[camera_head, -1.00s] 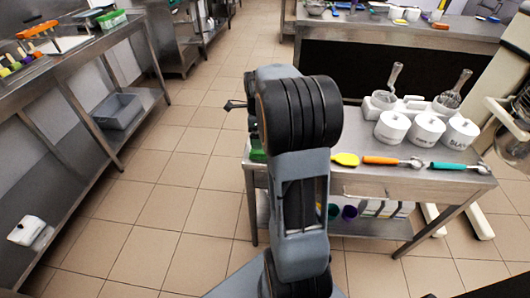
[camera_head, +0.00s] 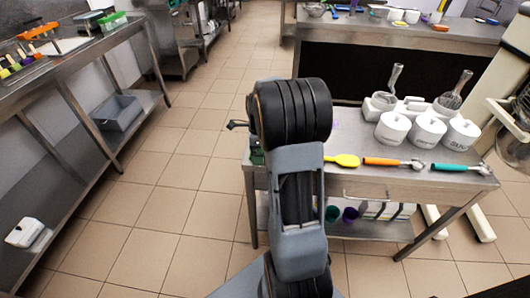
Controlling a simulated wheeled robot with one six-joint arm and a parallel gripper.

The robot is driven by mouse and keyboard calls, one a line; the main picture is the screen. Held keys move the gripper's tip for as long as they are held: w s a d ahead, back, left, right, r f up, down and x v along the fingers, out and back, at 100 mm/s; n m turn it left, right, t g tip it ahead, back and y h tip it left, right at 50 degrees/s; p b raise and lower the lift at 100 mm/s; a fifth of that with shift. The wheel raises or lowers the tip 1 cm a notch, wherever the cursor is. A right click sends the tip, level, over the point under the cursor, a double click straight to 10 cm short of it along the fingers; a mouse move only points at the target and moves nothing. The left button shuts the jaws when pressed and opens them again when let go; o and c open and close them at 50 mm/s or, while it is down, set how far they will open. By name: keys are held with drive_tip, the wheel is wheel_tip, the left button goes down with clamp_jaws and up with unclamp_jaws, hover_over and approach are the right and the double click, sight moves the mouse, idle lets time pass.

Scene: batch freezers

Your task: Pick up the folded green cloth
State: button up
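A small patch of green (camera_head: 257,158), which may be the folded cloth, shows at the left end of the steel table (camera_head: 355,184), just left of my arm. Most of that spot is hidden behind my arm, so I cannot make out its shape or folds. My arm rises through the middle of the view and bends away over the table's left end. A small dark part sticks out to its left above that end. The fingers of my gripper are hidden behind the arm, so I cannot see whether they touch or hold anything.
On the table are a yellow spatula (camera_head: 343,160), orange-handled (camera_head: 382,162) and teal-handled (camera_head: 455,168) tools, and white lidded pots (camera_head: 393,127). Cups stand on its lower shelf. A steel counter (camera_head: 75,60) runs along the left. The tiled floor between is clear.

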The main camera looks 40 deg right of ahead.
drive_tip(key=c, duration=0.9)
drive_tip(key=shift+c, duration=0.2)
drive_tip(key=shift+r, duration=0.15)
drive_tip(key=shift+r, duration=0.25)
drive_tip(key=r, duration=0.3)
drive_tip(key=shift+s+r, duration=0.2)
drive_tip(key=shift+s, duration=0.1)
drive_tip(key=s+r, duration=0.3)
drive_tip(key=s+r+p, duration=0.1)
drive_tip(key=r, duration=0.1)
drive_tip(key=shift+s+d, duration=0.15)
drive_tip(key=shift+d, duration=0.15)
drive_tip(key=s+r, duration=0.1)
drive_tip(key=s, duration=0.2)
drive_tip(key=s+r, duration=0.1)
drive_tip(key=s, duration=0.2)
drive_tip(key=s+d+r, duration=0.1)
drive_tip(key=s+r, duration=0.1)
drive_tip(key=s, duration=0.1)
